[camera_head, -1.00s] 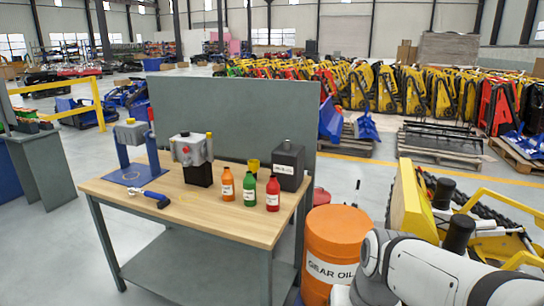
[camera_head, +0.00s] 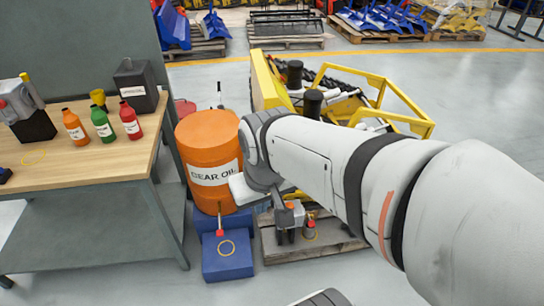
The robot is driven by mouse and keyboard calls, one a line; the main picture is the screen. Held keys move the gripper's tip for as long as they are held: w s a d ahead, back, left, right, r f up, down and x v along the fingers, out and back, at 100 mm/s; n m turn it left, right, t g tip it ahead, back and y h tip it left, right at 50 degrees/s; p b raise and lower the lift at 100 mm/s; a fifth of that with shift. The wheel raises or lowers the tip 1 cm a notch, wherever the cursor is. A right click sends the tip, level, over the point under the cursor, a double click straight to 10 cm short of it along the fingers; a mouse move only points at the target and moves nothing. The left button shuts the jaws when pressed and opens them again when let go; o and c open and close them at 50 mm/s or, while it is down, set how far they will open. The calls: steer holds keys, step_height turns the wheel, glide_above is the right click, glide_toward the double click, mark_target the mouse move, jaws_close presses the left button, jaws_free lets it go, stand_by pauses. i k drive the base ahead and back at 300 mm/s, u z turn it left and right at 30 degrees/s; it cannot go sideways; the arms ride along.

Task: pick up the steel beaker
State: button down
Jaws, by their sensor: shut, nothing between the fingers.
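I cannot make out a steel beaker in this view. On the wooden workbench (camera_head: 100,164) stand an orange bottle (camera_head: 75,128), a green bottle (camera_head: 102,125) and a red bottle (camera_head: 130,121).
An orange gear oil drum (camera_head: 208,140) stands right of the bench. A blue block (camera_head: 226,258) lies on the floor in front of it. A yellow machine (camera_head: 405,112) on a pallet stands behind my arm. Open floor lies at the front and far right.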

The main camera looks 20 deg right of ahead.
mark_target(308, 232)
steer(key=z, duration=0.75)
steer(key=k, duration=0.65)
steer(key=z, duration=0.25)
steer(key=i, duration=0.5)
steer(key=z, duration=0.35)
steer(key=k, duration=0.85)
steer(key=u, duration=0.2)
steer(key=i, duration=1)
steer(key=u, duration=0.05)
